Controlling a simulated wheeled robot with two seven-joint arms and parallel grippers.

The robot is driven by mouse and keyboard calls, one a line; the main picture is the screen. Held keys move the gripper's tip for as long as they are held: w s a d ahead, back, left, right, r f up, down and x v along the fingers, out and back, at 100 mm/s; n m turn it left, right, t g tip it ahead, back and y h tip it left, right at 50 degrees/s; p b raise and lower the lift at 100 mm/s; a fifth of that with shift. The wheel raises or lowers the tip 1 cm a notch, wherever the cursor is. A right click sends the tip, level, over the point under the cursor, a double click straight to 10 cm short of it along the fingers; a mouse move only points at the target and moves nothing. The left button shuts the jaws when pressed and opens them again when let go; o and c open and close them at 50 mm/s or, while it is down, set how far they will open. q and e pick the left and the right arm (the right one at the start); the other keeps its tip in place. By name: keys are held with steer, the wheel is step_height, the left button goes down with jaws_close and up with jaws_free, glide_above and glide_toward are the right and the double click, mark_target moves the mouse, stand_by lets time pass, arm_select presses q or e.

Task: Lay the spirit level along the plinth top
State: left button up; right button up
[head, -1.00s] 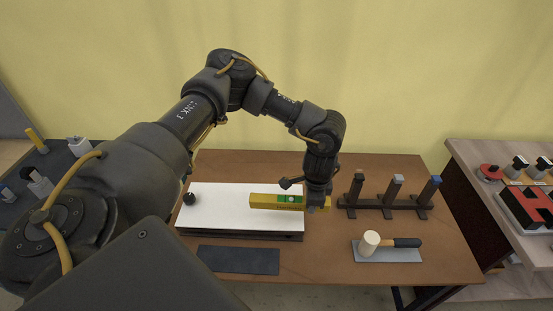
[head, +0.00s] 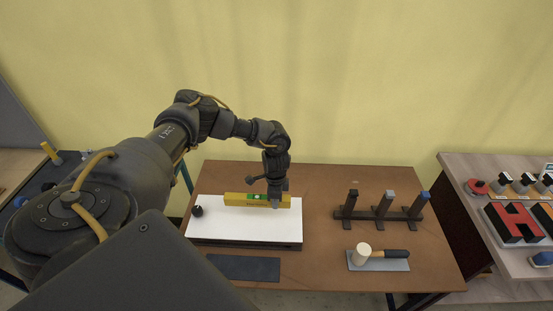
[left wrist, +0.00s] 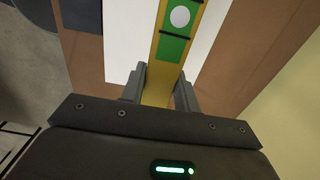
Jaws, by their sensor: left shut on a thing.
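The yellow spirit level (head: 240,199) with its green vial window lies lengthwise left to right over the back part of the white plinth top (head: 235,226). My left gripper (head: 275,201) points down and is shut on the level near its right end. In the left wrist view the level (left wrist: 172,50) runs between the two fingers of my left gripper (left wrist: 160,88), with the white top beneath. I cannot tell whether the level touches the plinth or hangs just above it. My right gripper is not in view.
A black knob (head: 197,211) stands at the plinth's left end. A dark mat (head: 243,268) lies in front. To the right are a rack with several upright blocks (head: 383,206) and a mallet (head: 376,254) on a grey pad. A side table (head: 500,200) holds red letters.

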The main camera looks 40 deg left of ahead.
arm_select(q)
steer(key=shift+f+b, duration=1.35)
steer(key=shift+f, duration=0.7)
steer(key=shift+f+b, duration=0.6)
steer(key=shift+f, duration=0.7)
steer(key=shift+f+b, duration=0.35)
steer(key=shift+f, duration=0.1)
steer(key=o, duration=1.2)
step_height(320, 180, up, 11)
steer(key=shift+f+b, duration=0.1)
steer(key=shift+b, duration=1)
